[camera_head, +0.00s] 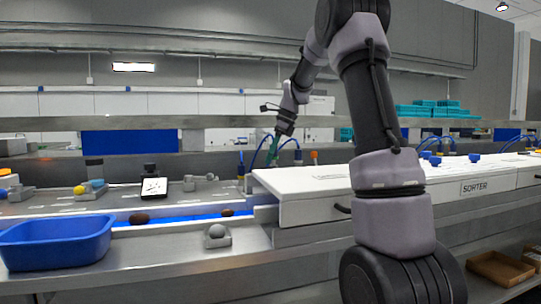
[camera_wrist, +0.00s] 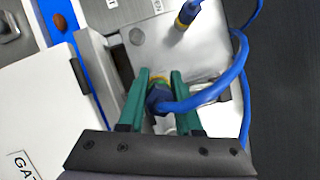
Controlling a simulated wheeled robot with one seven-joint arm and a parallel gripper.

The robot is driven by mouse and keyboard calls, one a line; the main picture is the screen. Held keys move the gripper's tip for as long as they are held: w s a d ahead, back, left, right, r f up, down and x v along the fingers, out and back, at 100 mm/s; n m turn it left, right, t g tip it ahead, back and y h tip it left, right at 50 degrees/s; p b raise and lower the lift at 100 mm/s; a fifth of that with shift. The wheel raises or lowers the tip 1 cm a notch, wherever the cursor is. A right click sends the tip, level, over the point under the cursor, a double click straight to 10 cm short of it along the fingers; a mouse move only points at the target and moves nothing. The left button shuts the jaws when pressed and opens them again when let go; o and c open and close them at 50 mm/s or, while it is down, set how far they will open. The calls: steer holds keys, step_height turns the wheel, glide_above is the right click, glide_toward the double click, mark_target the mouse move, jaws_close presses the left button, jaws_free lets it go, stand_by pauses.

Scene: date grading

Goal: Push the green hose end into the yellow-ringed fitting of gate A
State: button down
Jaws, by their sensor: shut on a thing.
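My gripper (camera_head: 272,157) is low behind the left end of the white sorter housing in the head view. In the wrist view my gripper's (camera_wrist: 160,76) green fingers are shut on a dark blue hose end (camera_wrist: 158,99), with a blue hose (camera_wrist: 215,92) curving away to the right. A yellow-green ring (camera_wrist: 162,80) shows just beyond the hose end, between the fingertips. I cannot tell whether the hose end is inside this ring or only in front of it. No clearly green hose end shows; only a green tint is visible near the ring.
A white panel lettered "GAT" (camera_wrist: 20,165) lies at left. The white sorter housing (camera_head: 305,182), a blue bin (camera_head: 55,243) and a black-framed tablet (camera_head: 154,187) are around the bench. Dates (camera_head: 140,218) lie on the blue belt.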

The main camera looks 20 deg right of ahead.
steer(key=shift+f, duration=0.9)
stand_by(0.5)
steer(key=c, duration=1.4)
jaws_free()
steer(key=o, duration=1.2)
steer(key=shift+r, duration=5.05)
